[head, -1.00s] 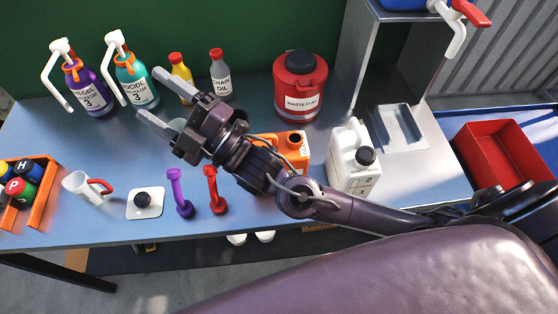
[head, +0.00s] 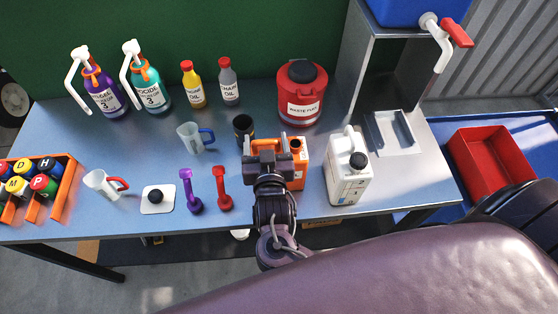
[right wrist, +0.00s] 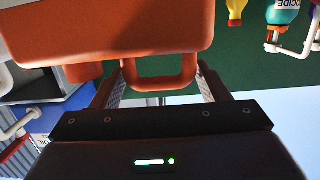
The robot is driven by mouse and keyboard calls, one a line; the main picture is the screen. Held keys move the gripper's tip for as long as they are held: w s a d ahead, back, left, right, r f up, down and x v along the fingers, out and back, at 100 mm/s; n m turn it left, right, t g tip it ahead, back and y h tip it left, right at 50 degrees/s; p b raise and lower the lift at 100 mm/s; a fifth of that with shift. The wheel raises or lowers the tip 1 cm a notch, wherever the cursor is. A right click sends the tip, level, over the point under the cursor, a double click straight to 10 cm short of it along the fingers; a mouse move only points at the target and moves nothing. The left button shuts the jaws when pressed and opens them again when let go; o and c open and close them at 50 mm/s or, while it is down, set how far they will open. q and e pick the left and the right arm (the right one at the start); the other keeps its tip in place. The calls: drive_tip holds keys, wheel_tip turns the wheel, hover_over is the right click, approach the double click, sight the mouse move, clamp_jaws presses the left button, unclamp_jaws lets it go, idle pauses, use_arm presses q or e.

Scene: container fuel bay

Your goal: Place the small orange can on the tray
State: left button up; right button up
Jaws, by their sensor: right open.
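The small orange can (head: 299,174) stands on the workbench, partly hidden by my right gripper. My right gripper (head: 268,148) is open at the can's handle side. In the right wrist view, which looks upside down, the can's body (right wrist: 110,30) fills the upper left. Its loop handle (right wrist: 165,83) lies between the two spread fingers of the gripper (right wrist: 160,78); I cannot tell if they touch. A shallow grey metal tray (head: 408,147) lies at the right of the bench, below a tap, and looks empty. My left gripper is out of view.
A white can (head: 347,185) stands between the orange can and the tray. A red waste can (head: 301,105) and a black cup (head: 243,130) stand behind. Purple and red handled items (head: 222,190) lie left of my gripper. A red bin (head: 492,155) sits far right.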

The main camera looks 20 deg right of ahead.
drive_tip(key=shift+x, duration=1.1)
drive_tip(key=shift+s, duration=0.1)
drive_tip(key=c, duration=1.5)
drive_tip(key=shift+r, duration=0.1)
clamp_jaws()
